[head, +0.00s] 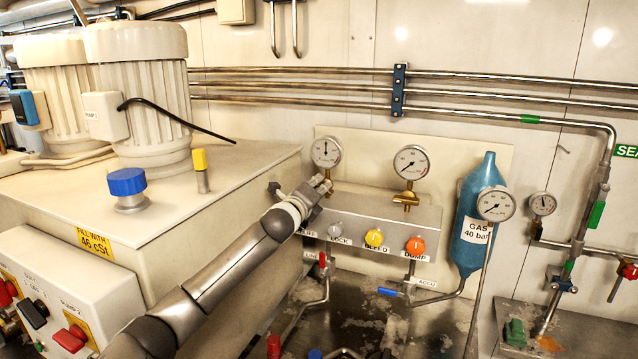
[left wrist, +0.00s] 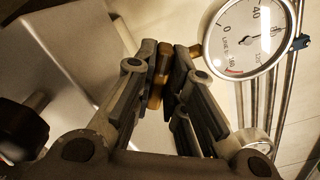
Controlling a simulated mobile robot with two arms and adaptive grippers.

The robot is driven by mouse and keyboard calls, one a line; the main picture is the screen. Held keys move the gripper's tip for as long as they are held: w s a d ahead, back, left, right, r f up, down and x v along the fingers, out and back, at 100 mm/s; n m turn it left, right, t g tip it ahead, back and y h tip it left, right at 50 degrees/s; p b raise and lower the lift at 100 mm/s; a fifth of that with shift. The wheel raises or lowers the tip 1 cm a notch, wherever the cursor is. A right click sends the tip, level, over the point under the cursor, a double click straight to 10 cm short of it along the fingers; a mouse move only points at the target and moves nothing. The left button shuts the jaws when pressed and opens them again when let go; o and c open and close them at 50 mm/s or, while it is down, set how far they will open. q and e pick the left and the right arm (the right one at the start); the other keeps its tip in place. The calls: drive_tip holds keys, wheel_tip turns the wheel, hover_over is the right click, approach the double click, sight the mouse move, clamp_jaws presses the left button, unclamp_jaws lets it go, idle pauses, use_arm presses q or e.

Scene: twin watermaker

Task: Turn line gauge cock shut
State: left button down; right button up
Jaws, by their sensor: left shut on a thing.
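The line gauge (head: 326,152) is a round white dial at the left of the panel. In the left wrist view the dial (left wrist: 241,36) is at upper right, marked LINE. My left gripper (head: 321,184) is just below the dial, at its brass fitting. In the left wrist view its fingers (left wrist: 164,78) are closed on a brass piece, the line gauge cock (left wrist: 158,78). The fingers hide most of the cock, so I cannot tell its angle. My right gripper is not in either view.
A second gauge (head: 411,162) with a brass cock (head: 405,200) stands to the right. Knobs, yellow (head: 374,238) and orange (head: 415,245), sit on the block's front below. A blue gas bottle (head: 478,215) is further right. The tank (head: 240,190) stands close at left.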

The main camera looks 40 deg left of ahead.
use_arm(q)
drive_tip(key=n, duration=0.3)
drive_tip(key=shift+a+f+n+p, duration=0.1)
drive_tip(key=shift+n+p, duration=0.25)
drive_tip(key=shift+n, duration=0.05)
drive_tip(key=shift+f+n, duration=0.1)
drive_tip(key=shift+n, duration=1.4)
drive_tip(key=c, duration=1.5)
unclamp_jaws()
drive_tip(key=shift+w, duration=0.1)
drive_tip(key=shift+f, duration=0.1)
drive_tip(key=shift+v, duration=6.05)
